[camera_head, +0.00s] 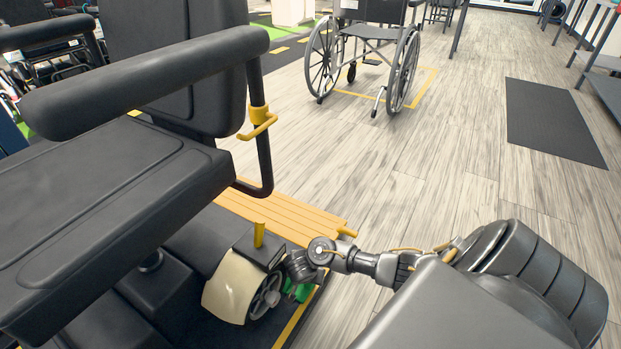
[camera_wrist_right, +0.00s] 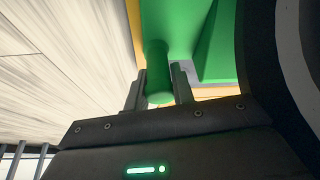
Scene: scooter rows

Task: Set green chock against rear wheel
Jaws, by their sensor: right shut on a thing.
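The green chock (camera_head: 302,291) is low beside the scooter's rear wheel (camera_head: 266,298), partly hidden behind my right gripper (camera_head: 294,270). In the right wrist view the green chock (camera_wrist_right: 213,60) fills the top middle, and its round green handle (camera_wrist_right: 158,62) lies between the two fingers of my right gripper (camera_wrist_right: 159,84), which is shut on it. The dark tire (camera_wrist_right: 262,60) rises close on the right of the chock. I cannot tell whether chock and tire touch. The scooter (camera_head: 120,185) has a beige fender (camera_head: 228,288) over the wheel. My left gripper is not in view.
A yellow slatted platform (camera_head: 285,222) lies behind the wheel. A scooter armrest (camera_head: 150,80) overhangs the left. A wheelchair (camera_head: 372,45) stands farther back in a yellow floor outline. A dark mat (camera_head: 553,120) lies at right. The wooden floor between is clear.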

